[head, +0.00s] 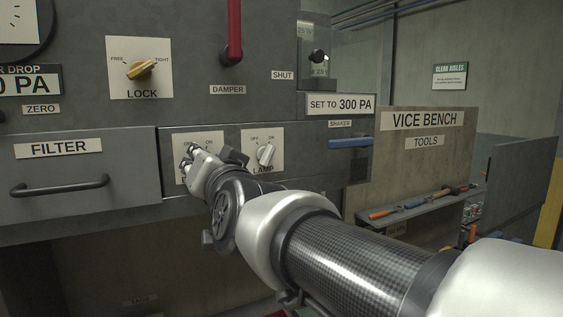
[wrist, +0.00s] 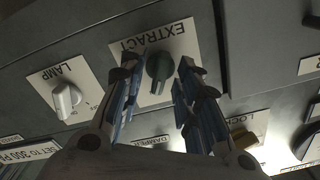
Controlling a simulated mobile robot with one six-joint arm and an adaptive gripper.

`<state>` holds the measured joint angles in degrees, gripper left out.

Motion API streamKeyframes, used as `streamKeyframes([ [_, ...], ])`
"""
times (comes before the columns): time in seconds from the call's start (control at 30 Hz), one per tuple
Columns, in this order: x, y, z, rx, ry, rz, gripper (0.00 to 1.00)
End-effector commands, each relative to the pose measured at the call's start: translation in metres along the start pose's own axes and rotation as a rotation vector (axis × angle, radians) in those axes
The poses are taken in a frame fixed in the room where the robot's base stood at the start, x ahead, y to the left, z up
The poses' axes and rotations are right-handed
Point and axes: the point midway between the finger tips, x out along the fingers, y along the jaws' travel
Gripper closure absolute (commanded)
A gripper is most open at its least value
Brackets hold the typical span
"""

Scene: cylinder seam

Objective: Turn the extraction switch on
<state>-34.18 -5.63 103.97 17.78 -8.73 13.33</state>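The extraction switch is a dark green knob (wrist: 158,67) on a white plate lettered EXTRACT (wrist: 155,45), which appears upside down in the wrist view. In the head view its plate (head: 181,139) shows OFF and ON marks, but my gripper hides the knob. Which mark the knob points to I cannot tell. My gripper (wrist: 157,72) is open, with one finger on each side of the knob and gaps visible between. In the head view my gripper (head: 193,158) is right in front of the plate.
The LAMP switch (head: 266,155) is close on the right. The FILTER drawer handle (head: 59,186) is to the left. Above are the yellow LOCK knob (head: 141,70) and the red DAMPER lever (head: 233,34). A blue SHAKER handle (head: 350,143) sticks out at the right.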

Motion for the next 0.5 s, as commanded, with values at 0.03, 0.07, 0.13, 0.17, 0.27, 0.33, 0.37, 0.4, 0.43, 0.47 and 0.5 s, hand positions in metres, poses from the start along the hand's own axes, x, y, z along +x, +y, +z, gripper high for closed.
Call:
streamKeyframes([
  [0.03, 0.0, 0.0, 0.0, 0.0, 0.0, 0.0, 0.69],
  [0.07, 0.0, 0.0, 0.0, 0.0, 0.0, 0.0, 0.69],
  [0.13, 0.0, 0.0, 0.0, -0.001, 0.0, 0.0, 0.69],
  [0.17, 0.0, 0.0, 0.0, -0.001, 0.0, 0.0, 0.69],
  [0.27, -0.003, 0.0, -0.001, -0.001, 0.001, -0.001, 0.69],
  [0.33, -0.009, -0.001, -0.001, 0.0, 0.002, -0.001, 0.69],
  [0.37, -0.013, -0.001, -0.001, 0.0, 0.002, -0.001, 0.69],
  [0.4, -0.02, -0.001, -0.002, 0.0, 0.003, -0.002, 0.69],
  [0.43, -0.026, -0.001, -0.001, 0.0, 0.002, -0.002, 0.69],
  [0.47, -0.032, -0.001, -0.002, 0.0, 0.003, -0.002, 0.69],
  [0.5, -0.041, -0.001, -0.001, 0.001, 0.003, -0.002, 0.69],
])
